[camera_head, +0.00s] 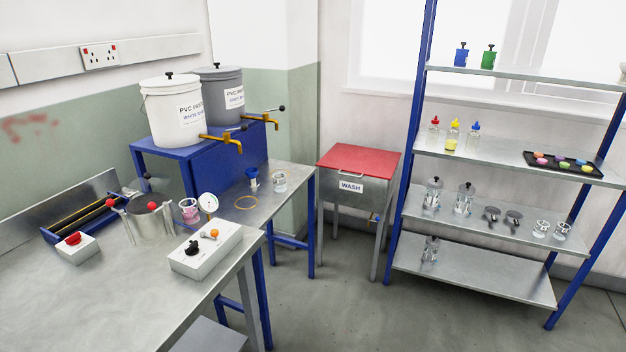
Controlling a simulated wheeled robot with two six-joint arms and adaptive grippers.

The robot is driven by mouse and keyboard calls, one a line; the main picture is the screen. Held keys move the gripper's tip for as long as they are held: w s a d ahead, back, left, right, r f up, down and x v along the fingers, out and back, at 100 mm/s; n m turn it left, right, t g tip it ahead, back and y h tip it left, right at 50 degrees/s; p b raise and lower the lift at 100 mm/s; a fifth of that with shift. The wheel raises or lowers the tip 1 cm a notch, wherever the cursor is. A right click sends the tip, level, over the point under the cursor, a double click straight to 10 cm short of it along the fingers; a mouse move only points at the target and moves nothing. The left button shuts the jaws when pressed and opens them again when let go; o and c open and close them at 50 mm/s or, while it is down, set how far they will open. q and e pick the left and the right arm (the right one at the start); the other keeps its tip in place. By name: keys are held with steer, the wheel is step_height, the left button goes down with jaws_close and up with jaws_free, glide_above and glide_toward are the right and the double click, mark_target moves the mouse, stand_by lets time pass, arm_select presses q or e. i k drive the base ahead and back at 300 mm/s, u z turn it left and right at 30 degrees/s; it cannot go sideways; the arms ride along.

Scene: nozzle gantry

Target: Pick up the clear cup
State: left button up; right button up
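A small clear cup (280,182) stands upright on the right end of the metal bench (288,208), near its far edge. A blue cup-like holder (252,180) stands just left of it. Two more clear glass-like cups, one (541,228) and another (560,230), stand side by side on a lower shelf of the rack. A clear container with pink content (189,209) stands beside the metal pot. I cannot tell which of these the task means. Neither of my grippers is in view.
A white bucket (175,115) and a grey bucket (222,92) with yellow taps sit on a blue stand. A red-topped wash bin (358,162) stands between bench and rack (485,280). The floor (350,310) is clear.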

mark_target(280, 183)
steer(key=z, duration=0.75)
steer(key=i, duration=1.05)
steer(key=z, duration=0.65)
steer(key=i, duration=1.25)
steer(key=u, duration=0.4)
steer(key=i, duration=0.9)
steer(key=u, duration=0.8)
